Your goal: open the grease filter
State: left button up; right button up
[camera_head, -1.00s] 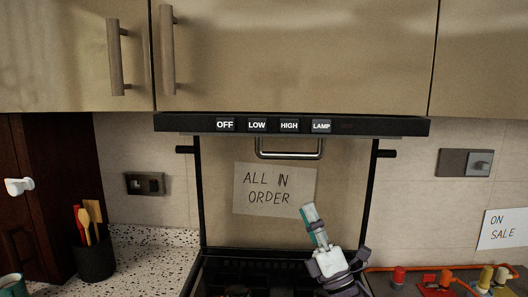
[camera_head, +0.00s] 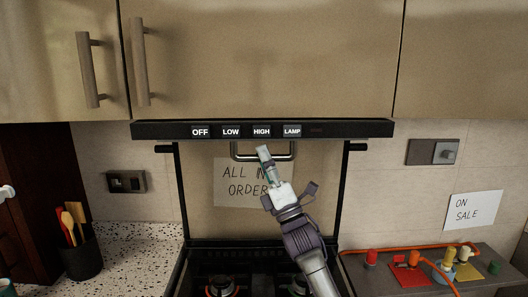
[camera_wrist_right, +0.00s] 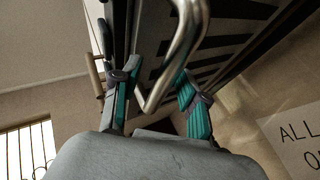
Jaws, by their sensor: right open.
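The grease filter's metal bar handle (camera_head: 240,156) hangs under the black range hood (camera_head: 350,130). In the right wrist view the handle (camera_wrist_right: 180,55) is a bent shiny bar, with the filter's dark slotted underside (camera_wrist_right: 225,42) behind it. My right gripper (camera_head: 264,152) points up at the handle and covers part of it. In the right wrist view the gripper (camera_wrist_right: 152,78) is open, its teal-padded fingers on either side of the handle's bend. I cannot tell whether either finger touches the bar. My left gripper is out of view.
Cupboards (camera_head: 260,60) hang above the hood. An "ALL IN ORDER" note (camera_head: 228,187) is on the panel behind my arm. Utensils in a dark holder (camera_head: 82,258) stand left; a colourful hose set (camera_head: 410,270) lies right.

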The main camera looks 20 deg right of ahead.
jog(key=shift+w+a, duration=0.15)
jog(key=shift+w, duration=0.15)
jog(key=shift+s, duration=0.1)
grip_shut()
jog(key=shift+s+f, duration=0.1)
